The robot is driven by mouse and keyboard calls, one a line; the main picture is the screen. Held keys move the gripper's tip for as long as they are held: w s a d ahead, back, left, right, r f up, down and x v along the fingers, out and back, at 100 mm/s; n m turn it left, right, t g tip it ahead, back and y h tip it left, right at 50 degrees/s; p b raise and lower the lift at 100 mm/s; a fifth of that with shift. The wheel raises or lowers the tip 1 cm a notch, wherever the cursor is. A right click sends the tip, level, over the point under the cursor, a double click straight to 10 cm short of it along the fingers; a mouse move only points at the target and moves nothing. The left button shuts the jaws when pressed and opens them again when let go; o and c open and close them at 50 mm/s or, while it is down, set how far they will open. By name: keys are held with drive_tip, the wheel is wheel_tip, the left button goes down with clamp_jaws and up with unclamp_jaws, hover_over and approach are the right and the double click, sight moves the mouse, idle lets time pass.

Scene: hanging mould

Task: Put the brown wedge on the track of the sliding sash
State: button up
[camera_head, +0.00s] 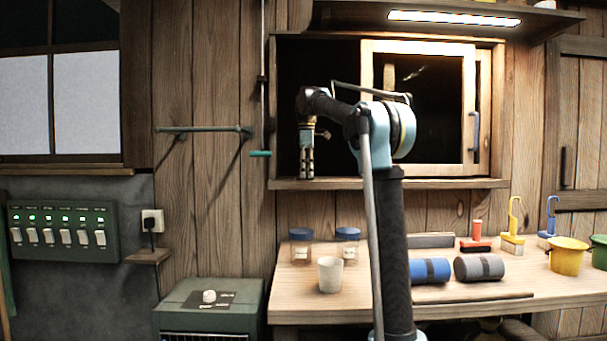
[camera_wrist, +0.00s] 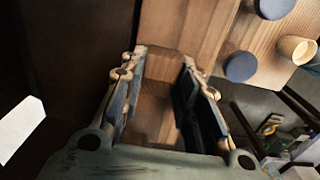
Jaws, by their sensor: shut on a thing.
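My gripper (camera_head: 307,165) points down in front of the dark open left part of the window, low over the sill (camera_head: 400,184). In the wrist view my gripper (camera_wrist: 164,60) is shut on the brown wedge (camera_wrist: 158,98), which lies between the two fingers. The wedge is hard to make out in the head view. The sliding sash (camera_head: 424,51), a light wooden frame with a dark pane, stands to the right of my gripper. The pale wooden sill (camera_wrist: 188,22) shows beyond the fingertips. I cannot tell whether the wedge touches it, and the track is not distinct.
Below, the bench (camera_head: 450,305) holds blue-lidded jars (camera_head: 301,244), a pale cup (camera_head: 330,274), blue (camera_head: 429,271) and grey (camera_head: 479,267) rolls, brushes and buckets. A green rail (camera_head: 204,129) is on the wall to the left. A lit shelf (camera_head: 455,19) overhangs the window.

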drive_tip(key=o, duration=0.9)
drive_tip(key=shift+r, duration=0.1)
drive_tip(key=shift+r, duration=6)
